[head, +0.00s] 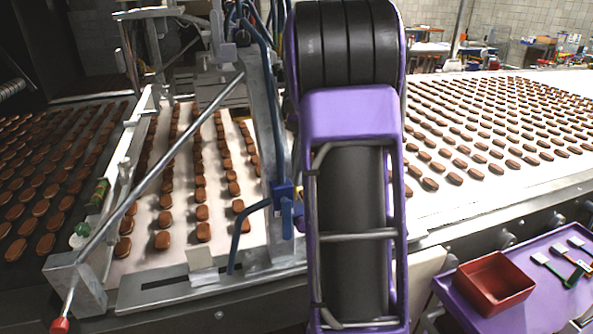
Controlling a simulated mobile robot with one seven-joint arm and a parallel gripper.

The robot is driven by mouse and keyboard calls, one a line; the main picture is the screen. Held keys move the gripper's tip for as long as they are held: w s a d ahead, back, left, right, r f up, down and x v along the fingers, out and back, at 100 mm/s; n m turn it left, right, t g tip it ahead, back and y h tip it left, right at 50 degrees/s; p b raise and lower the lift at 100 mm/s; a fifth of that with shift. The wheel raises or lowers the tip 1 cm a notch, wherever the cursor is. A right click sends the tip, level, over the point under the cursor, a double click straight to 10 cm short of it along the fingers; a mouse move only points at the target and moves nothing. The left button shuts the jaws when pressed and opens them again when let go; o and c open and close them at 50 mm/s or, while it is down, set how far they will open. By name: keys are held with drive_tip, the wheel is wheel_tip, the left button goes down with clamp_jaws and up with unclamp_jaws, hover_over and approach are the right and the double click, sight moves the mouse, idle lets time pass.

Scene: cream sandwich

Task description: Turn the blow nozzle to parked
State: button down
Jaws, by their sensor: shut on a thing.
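A bent blue tube (239,236), which looks like the blow nozzle, runs left from a blue block (285,196) and then bends down over the near end of the white belt. The block sits on a grey metal post (268,140). My own purple and black arm fills the middle of the view, just right of the block, and covers what lies behind it. My gripper does not show; I cannot see its fingers or what they touch. A small yellowish part shows between the block and my arm, too small to make out.
Brown biscuits lie in rows on the white belt (182,262), on a dark belt (62,150) at left and a wide white belt (520,178) at right. A slanted rod (165,165) crosses in front. A red tray (492,285) and brushes rest on a purple surface (450,290).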

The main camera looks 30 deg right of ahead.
idle(0.4)
drive_tip(key=c, duration=1)
unclamp_jaws()
drive_tip(key=shift+o, duration=0.2)
drive_tip(key=v, duration=1.2)
drive_tip(key=shift+o, duration=0.3)
